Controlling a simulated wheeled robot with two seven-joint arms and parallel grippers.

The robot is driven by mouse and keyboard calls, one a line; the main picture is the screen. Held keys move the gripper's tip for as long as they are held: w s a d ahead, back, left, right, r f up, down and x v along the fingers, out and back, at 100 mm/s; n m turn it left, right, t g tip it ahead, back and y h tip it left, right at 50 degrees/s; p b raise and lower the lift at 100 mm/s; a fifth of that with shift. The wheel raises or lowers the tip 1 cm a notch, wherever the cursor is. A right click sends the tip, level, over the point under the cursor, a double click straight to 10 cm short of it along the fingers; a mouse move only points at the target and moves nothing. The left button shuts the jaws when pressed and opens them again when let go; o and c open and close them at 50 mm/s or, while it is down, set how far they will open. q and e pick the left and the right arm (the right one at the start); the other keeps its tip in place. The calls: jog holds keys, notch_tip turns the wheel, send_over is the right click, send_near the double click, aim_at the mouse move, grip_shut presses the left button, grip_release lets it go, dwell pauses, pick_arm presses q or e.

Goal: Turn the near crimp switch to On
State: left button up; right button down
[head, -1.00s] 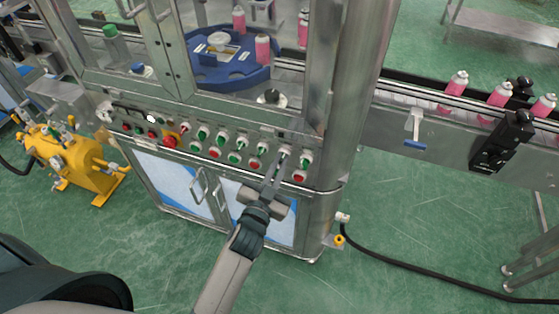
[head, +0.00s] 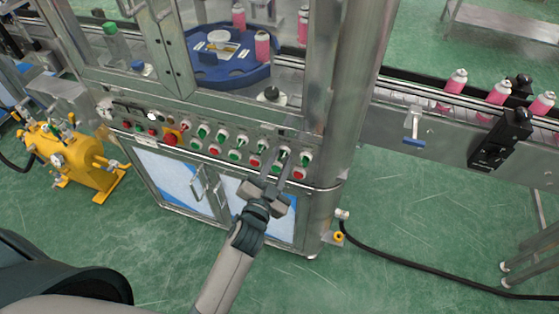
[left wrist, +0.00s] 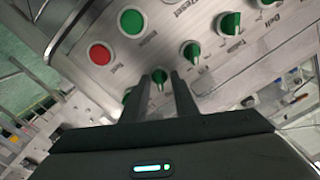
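The control panel (head: 240,140) carries a row of green rotary switches above several push buttons. My left gripper (head: 284,154) is at the right part of this row with its two fingers apart. In the left wrist view the open fingers (left wrist: 160,82) point at a green switch knob (left wrist: 158,75), which shows between the fingertips. I cannot tell whether they touch it. Another green knob is partly hidden behind the left finger. The labels are too small or blurred to tell which switch is the near crimp one. My right gripper is not in view.
A red button (left wrist: 100,54) and a green button (left wrist: 131,22) are close by on the panel. A steel corner column (head: 340,110) stands right of the panel. A conveyor with pink cans (head: 499,92) runs to the right. A yellow machine (head: 75,155) is at left.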

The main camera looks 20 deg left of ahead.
aim_at(281, 159)
pick_arm(q)
jog(key=shift+f, duration=0.1)
